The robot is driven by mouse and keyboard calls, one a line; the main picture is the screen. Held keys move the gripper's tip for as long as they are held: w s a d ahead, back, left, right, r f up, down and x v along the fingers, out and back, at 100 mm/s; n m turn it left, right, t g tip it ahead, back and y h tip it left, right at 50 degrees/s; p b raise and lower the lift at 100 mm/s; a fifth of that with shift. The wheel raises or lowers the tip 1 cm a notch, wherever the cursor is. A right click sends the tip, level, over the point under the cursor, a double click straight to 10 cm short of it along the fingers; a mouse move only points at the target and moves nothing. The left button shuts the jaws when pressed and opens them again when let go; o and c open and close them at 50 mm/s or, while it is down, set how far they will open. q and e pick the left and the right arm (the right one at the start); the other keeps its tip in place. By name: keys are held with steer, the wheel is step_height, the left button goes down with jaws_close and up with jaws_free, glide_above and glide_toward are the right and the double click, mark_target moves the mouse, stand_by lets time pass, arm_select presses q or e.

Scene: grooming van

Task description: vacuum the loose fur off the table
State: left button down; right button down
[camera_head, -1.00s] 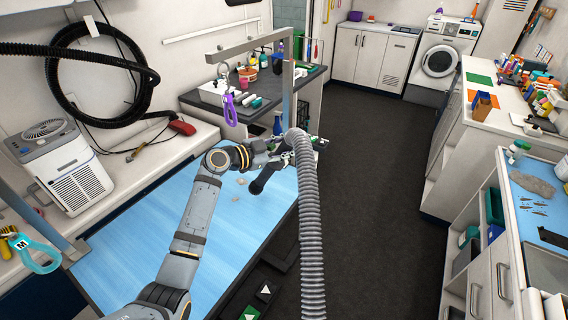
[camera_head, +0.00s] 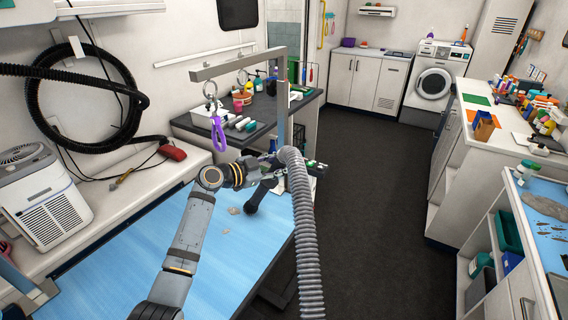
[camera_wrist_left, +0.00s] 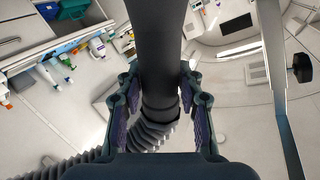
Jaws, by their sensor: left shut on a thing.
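The blue grooming table (camera_head: 130,270) runs across the lower left in the head view. Small pale grey tufts of fur (camera_head: 234,211) lie on its far right part, with another tuft (camera_head: 224,231) nearer. My left gripper (camera_head: 274,172) is over the table's far right corner, shut on the vacuum nozzle. The black nozzle (camera_head: 252,197) points down toward the table close to the tufts; I cannot tell if it touches. The grey ribbed hose (camera_head: 304,230) arches from the grip down the right. The wrist view shows the fingers around the black nozzle tube (camera_wrist_left: 160,50). My right gripper is out of view.
A dark counter (camera_head: 265,108) with bottles stands behind. A white appliance (camera_head: 45,195) is at left. Open dark floor (camera_head: 375,190) lies to the right.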

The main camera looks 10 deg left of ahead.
arm_select(q)
steer(key=shift+s+a+r+p, duration=0.1)
steer(key=shift+s+a+p, duration=0.2)
steer(key=shift+a, duration=0.6)
steer(key=shift+s+a+p, duration=0.2)
steer(key=shift+s+a, duration=0.25)
steer(key=shift+a, duration=0.5)
steer(key=shift+s+a+r+p, duration=0.1)
steer(key=shift+s+a+p, duration=0.2)
steer(key=shift+a, duration=0.6)
steer(key=shift+s+f, duration=0.1)
steer(key=s+a, duration=0.1)
steer(key=s, duration=0.7)
steer(key=shift+s+b, duration=0.3)
steer(key=shift+s, duration=0.05)
steer(key=shift+a+r, duration=0.1)
steer(key=shift+r, duration=0.1)
